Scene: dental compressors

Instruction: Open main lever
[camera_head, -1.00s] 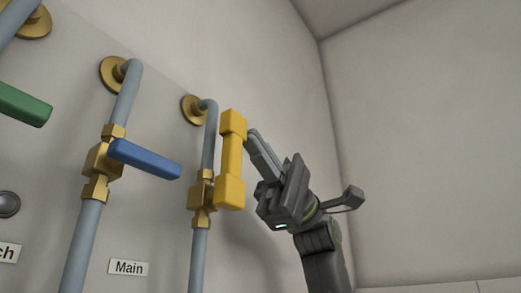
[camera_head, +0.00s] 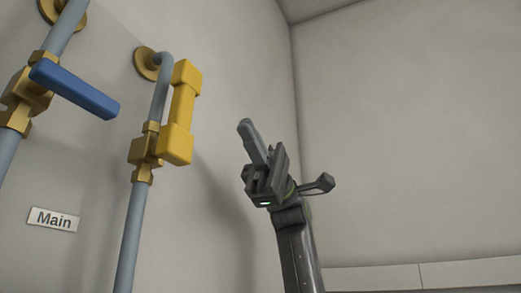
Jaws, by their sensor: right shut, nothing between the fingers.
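A yellow lever (camera_head: 181,112) is on the brass valve (camera_head: 144,151) of the right-hand pipe. It stands upright, nearly in line with the pipe. A "Main" label (camera_head: 53,220) is on the wall left of that pipe. My right gripper (camera_head: 247,128) is to the right of the yellow lever, apart from it, with its fingers together, pointing up and empty. My left gripper is not in view.
A blue lever (camera_head: 75,89) sticks out across the pipe to the left, on its own brass valve (camera_head: 25,95). The grey pipe (camera_head: 135,215) runs down under the yellow lever. The wall corner is at the right, with open space around my right gripper.

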